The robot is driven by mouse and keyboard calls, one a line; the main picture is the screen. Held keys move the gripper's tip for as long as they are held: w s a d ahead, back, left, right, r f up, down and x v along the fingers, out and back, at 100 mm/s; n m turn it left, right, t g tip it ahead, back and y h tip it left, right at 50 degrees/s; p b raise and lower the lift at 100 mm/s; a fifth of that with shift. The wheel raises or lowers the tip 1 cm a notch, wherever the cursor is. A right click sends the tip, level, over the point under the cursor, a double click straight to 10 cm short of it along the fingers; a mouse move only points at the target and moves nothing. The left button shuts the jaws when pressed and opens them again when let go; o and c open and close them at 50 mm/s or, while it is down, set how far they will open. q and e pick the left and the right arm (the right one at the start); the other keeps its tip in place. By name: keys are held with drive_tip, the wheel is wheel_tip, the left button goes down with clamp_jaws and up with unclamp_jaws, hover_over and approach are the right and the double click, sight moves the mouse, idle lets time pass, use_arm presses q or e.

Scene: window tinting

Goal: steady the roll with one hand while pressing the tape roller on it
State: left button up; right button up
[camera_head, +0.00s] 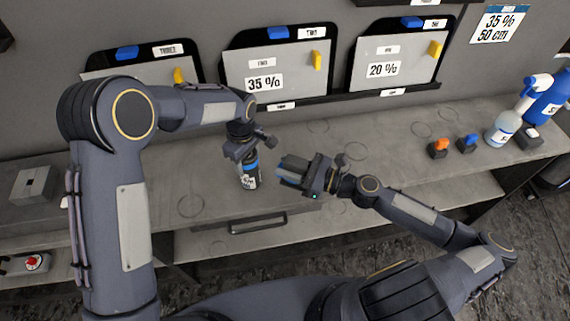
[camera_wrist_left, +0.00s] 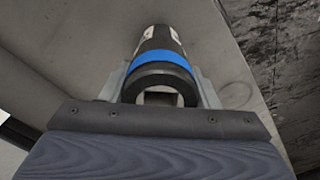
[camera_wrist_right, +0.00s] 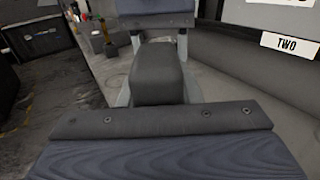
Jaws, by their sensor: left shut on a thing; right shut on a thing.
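The roll (camera_head: 250,176) is a dark upright cylinder with a blue band and a white label, on the grey bench. It also shows in the left wrist view (camera_wrist_left: 163,62), between the fingers. My left gripper (camera_head: 245,158) is shut on the roll's upper part from above. My right gripper (camera_head: 305,176) points left toward the roll and is shut on the tape roller (camera_head: 288,170). The roller's dark grey block fills the jaws in the right wrist view (camera_wrist_right: 157,75). In the head view the roller's end appears a little right of the roll; whether they touch is unclear.
The bench (camera_head: 310,218) is mostly clear around the roll. Film boards lean at the back, marked 35 % (camera_head: 275,75) and 20 % (camera_head: 395,65). Orange (camera_head: 438,149) and blue (camera_head: 467,142) small items and spray bottles (camera_head: 503,128) stand at the right.

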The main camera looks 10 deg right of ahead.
use_arm(q)
drive_tip(key=o, duration=1.7)
drive_tip(key=shift+r, duration=0.15)
drive_tip(key=shift+r, duration=2.85)
wheel_tip(320, 180, up, 6)
